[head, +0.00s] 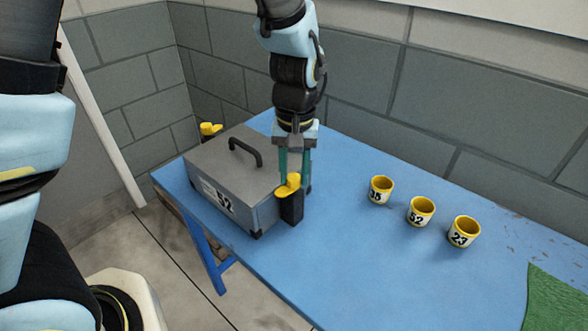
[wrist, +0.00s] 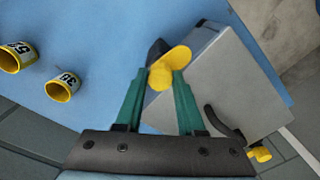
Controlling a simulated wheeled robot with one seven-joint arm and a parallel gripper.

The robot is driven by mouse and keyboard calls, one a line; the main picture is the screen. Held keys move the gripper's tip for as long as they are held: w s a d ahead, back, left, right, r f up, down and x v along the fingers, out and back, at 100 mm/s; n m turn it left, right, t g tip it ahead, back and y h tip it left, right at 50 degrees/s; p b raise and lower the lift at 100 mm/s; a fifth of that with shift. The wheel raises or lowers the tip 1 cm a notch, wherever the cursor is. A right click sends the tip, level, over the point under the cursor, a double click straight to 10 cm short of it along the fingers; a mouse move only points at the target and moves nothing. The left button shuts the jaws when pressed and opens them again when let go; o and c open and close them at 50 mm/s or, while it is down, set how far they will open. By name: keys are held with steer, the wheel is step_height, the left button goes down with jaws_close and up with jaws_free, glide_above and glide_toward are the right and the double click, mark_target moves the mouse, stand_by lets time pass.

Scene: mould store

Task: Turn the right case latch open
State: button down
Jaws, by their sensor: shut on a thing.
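The grey case (head: 222,172) marked 52 stands on the blue table, lid down, with a black handle on top. The right case latch (head: 289,184) is a yellow lever on a dark post at the case's right side. My gripper (head: 294,182) points down over it, its green fingers shut on the yellow latch. In the wrist view the latch (wrist: 170,66) lies between the tips of my gripper (wrist: 160,80). The case (wrist: 212,85) is beside it. The other yellow latch (head: 210,129) is on the far left side of the case, also in the wrist view (wrist: 261,154).
Three yellow-rimmed cups stand in a row on the right: 35 (head: 381,190), 52 (head: 421,211) and 23 (head: 464,231). A green mat (head: 556,298) lies at the table's right end. The blue table (head: 335,255) is clear between latch and cups. A block wall (head: 480,110) stands behind.

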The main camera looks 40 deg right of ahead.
mark_target(294, 177)
steer(key=shift+n, duration=0.9)
steer(key=c, duration=0.5)
jaws_free()
steer(key=shift+r, duration=0.1)
step_height(294, 177, up, 11)
steer(key=shift+f+b, duration=0.2)
steer(key=shift+b, duration=0.5)
